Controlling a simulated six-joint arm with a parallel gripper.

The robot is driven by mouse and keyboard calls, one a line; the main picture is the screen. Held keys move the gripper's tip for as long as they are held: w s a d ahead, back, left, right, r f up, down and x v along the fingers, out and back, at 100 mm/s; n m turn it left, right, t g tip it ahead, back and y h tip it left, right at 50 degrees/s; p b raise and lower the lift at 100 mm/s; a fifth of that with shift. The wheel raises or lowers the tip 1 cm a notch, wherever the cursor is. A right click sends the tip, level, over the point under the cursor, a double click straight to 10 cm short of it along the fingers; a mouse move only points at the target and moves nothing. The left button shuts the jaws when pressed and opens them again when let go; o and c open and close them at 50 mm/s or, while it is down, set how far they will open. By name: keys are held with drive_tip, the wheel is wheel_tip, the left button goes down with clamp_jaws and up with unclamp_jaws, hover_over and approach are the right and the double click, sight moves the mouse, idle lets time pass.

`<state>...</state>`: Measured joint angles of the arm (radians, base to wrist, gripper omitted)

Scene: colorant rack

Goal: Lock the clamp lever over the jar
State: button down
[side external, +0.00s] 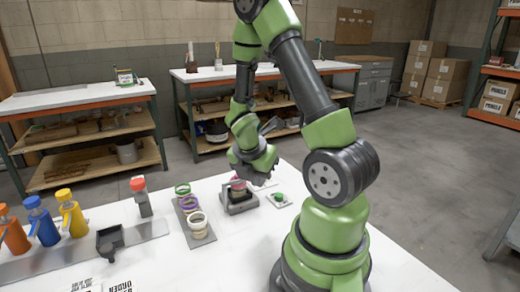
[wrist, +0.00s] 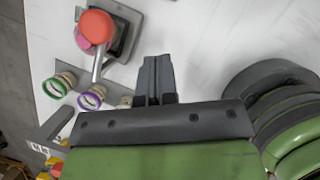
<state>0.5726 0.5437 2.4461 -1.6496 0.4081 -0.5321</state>
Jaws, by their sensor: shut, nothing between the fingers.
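The clamp fixture (wrist: 124,30) is a grey base on the white table. Its lever (wrist: 97,66) is a silver rod with a round red knob (wrist: 97,26), which overlaps the jar (wrist: 80,40) with pink contents in the wrist view. I cannot tell whether the lever is locked. In the side view the fixture (side external: 240,207) holds the pink-topped jar (side external: 237,184), and my gripper hides the lever. My gripper (wrist: 157,58) is shut and empty, to the right of and below the knob in the wrist view, apart from it. It also shows just above the fixture in the side view (side external: 262,178).
A rack (side external: 203,240) with jars with green, purple and cream rims stands left of the fixture. A green button (side external: 279,197) on a white plate lies to its right. Several colorant bottles (side external: 72,212) and a dark funnel-like holder (side external: 110,240) are further left.

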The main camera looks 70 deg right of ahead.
drive_tip(key=s+a+r, duration=0.2)
drive_tip(key=a+r, duration=0.1)
drive_tip(key=r, duration=0.6)
drive_tip(key=shift+r, duration=0.1)
idle(0.4)
drive_tip(key=a+r+m+t+y, duration=0.3)
drive_tip(key=a+r+m+t, duration=0.1)
drive_tip(key=a+m, duration=0.4)
drive_tip(key=a+r+m+t+y, duration=0.3)
drive_tip(key=a+r+m+t, duration=0.1)
drive_tip(key=a+r+m, duration=0.3)
drive_tip(key=a+m, duration=0.2)
drive_tip(key=m, duration=0.2)
drive_tip(key=shift+m, duration=0.4)
drive_tip(key=shift+r, duration=0.1)
